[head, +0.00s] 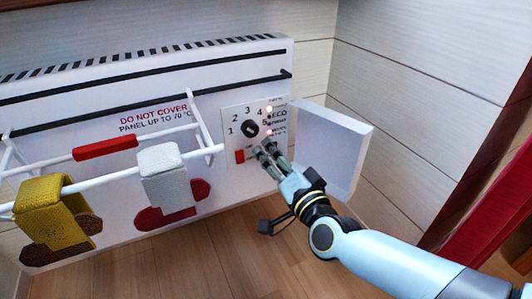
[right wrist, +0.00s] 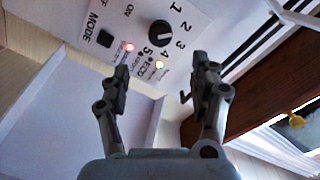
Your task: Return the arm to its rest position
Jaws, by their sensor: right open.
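My right gripper (head: 266,158) is in front of the heater's control panel (head: 233,143) in the head view, just below the black dial (head: 250,129). In the right wrist view its two fingers (right wrist: 160,85) are apart with nothing between them. The dial (right wrist: 159,33) shows beyond the fingers in that view, and they look clear of it. Small lights glow beside the dial. A black button (right wrist: 105,39) marked MODE shows there too; a red switch (head: 239,156) shows at the panel's lower left in the head view. My left gripper does not show.
The white heater (head: 110,100) stands against the wall, its panel door (head: 335,145) swung open to the right. A white rack (head: 100,183) in front carries a yellow cloth (head: 45,200) and a white cloth (head: 163,170). Wooden floor (head: 200,255) lies below. A red post (head: 480,200) stands at right.

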